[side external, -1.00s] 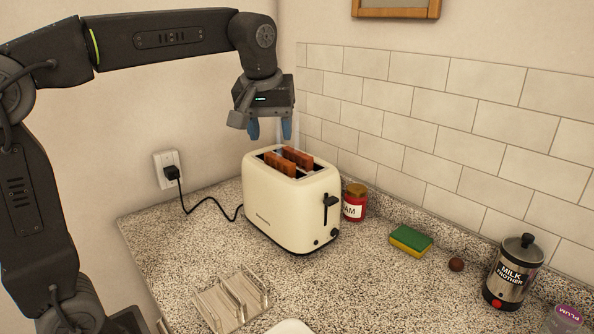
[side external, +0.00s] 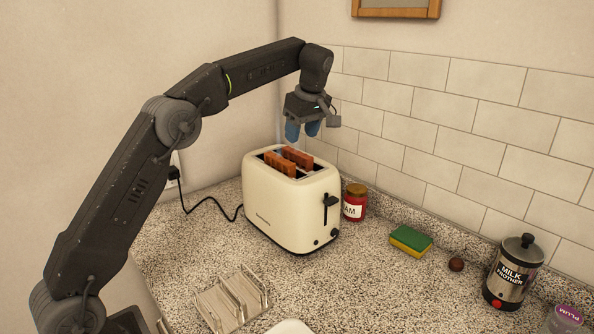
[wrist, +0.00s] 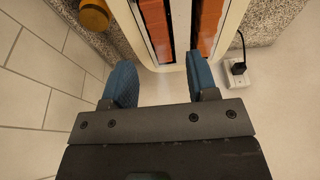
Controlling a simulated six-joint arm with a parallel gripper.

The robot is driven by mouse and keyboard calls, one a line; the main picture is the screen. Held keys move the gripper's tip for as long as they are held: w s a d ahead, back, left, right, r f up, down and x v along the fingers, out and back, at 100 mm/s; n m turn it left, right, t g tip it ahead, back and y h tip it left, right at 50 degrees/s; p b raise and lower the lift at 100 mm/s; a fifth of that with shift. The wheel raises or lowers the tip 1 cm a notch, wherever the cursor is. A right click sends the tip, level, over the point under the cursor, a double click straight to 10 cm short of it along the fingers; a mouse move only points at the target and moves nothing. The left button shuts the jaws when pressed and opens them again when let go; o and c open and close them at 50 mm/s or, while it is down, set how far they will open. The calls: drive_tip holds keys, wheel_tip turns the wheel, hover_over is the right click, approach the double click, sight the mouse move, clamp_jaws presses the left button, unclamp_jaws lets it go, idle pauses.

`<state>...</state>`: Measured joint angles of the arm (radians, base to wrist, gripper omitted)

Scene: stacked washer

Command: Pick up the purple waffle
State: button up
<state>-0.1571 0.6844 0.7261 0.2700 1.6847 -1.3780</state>
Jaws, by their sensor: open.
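No purple waffle shows in either view. Two brown-orange waffle-like slices stand upright in the slots of a cream toaster (side external: 285,212): a nearer one (side external: 281,166) and a farther one (side external: 298,156). In the wrist view the slices show at the top, one (wrist: 156,30) near the middle and one (wrist: 208,25) to its right, partly cut off. My gripper (side external: 302,132) has blue fingers, is open and empty, and hangs above the toaster's far end, apart from the slices. Its fingers also show in the wrist view (wrist: 160,65).
A red jam jar (side external: 354,204) stands close beside the toaster. A green-yellow sponge (side external: 410,240), a small brown ball (side external: 456,264), a milk frother (side external: 512,273) and a plum-labelled item (side external: 567,315) are to the right. A metal rack (side external: 231,299) lies in front. The tiled wall (side external: 440,130) is behind.

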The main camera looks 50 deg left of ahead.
sight(297, 152)
drive_tip(key=shift+x, duration=2.6)
drive_tip(key=shift+f, duration=0.15)
drive_tip(key=shift+c, duration=0.5)
clamp_jaws()
